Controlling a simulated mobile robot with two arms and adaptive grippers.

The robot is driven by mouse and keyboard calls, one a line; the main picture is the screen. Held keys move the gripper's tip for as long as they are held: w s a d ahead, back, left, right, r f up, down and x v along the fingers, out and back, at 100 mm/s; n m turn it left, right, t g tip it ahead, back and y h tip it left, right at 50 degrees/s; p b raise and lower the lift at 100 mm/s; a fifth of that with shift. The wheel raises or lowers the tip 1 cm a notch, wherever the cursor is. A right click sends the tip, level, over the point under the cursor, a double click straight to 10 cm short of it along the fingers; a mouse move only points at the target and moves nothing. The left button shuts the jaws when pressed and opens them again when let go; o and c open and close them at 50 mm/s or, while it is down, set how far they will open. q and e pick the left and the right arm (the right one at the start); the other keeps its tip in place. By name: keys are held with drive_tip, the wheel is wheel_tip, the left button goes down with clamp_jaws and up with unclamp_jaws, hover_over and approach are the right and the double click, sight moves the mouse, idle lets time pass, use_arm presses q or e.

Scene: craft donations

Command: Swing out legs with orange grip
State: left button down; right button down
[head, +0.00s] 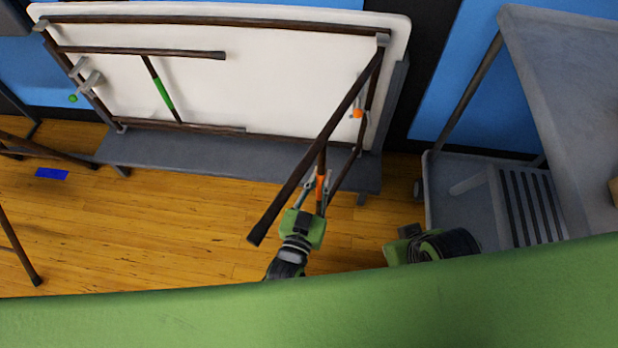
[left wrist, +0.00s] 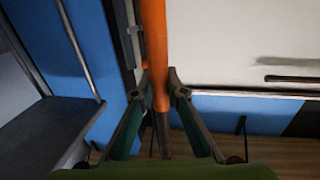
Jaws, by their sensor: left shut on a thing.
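A folding table (head: 270,74) stands on its edge, its white underside facing me. The leg frame with the orange grip (head: 320,187) is at its right end and sticks out from the underside toward me. My left gripper (head: 318,187) is shut on the orange grip. In the left wrist view the orange grip (left wrist: 154,40) runs upright between the two fingers (left wrist: 160,98). The other leg frame, with a green grip (head: 163,92), lies close along the underside at the left. My right gripper's body (head: 404,250) shows at lower right; its fingers are hidden.
A grey ledge (head: 230,163) runs under the table. A grey cart (head: 560,60) with a slatted thing (head: 527,205) on its lower shelf stands at the right. Dark legs (head: 20,245) stand at the far left. A blue patch (head: 52,174) lies on open wooden floor.

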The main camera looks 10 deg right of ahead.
use_arm(q)
drive_tip(key=shift+d, duration=0.2)
drive_tip(key=c, duration=2)
unclamp_jaws()
drive_tip(key=shift+s, duration=0.1)
drive_tip(key=shift+s+a, duration=0.2)
drive_tip(key=shift+s, duration=0.1)
drive_tip(key=v, duration=1.1)
drive_tip(key=shift+s, duration=0.15)
